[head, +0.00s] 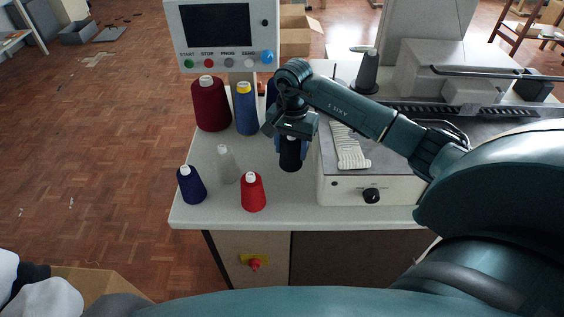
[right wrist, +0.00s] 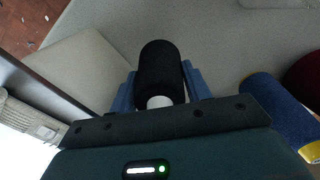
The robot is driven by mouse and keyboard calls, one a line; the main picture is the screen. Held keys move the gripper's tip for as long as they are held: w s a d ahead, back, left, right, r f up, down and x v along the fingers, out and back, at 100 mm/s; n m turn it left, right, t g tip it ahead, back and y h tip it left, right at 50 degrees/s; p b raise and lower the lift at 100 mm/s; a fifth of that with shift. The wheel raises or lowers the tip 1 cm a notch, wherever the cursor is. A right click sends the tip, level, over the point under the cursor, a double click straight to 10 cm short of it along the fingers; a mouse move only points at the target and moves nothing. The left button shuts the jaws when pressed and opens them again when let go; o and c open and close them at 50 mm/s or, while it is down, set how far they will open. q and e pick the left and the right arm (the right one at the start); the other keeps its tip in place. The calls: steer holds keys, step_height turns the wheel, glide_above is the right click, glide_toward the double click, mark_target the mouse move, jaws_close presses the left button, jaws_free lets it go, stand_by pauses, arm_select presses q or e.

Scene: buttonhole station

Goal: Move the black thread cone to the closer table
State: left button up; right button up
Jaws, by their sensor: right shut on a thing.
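The black thread cone (head: 291,158) is in my right gripper (head: 291,145), above the table (head: 230,208) with the machine. The right wrist view shows the black cone (right wrist: 160,72) between the two blue fingers of my right gripper (right wrist: 160,85), with its white tip toward the palm. I cannot tell whether its base touches the tabletop. My left gripper is not in view. No second table is clearly identifiable in these views.
Several cones stand nearby: red (head: 253,193), navy (head: 191,186), white (head: 227,166), blue (head: 246,110) and maroon (head: 211,106). The sewing machine base (head: 345,188) is close on the right. A control panel (head: 222,40) stands behind.

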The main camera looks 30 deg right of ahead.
step_height(320, 180, down, 4)
steer(key=shift+f, duration=0.15)
stand_by(0.3)
steer(key=shift+f, duration=0.25)
steer(key=o, duration=1)
steer(key=shift+o, duration=0.2)
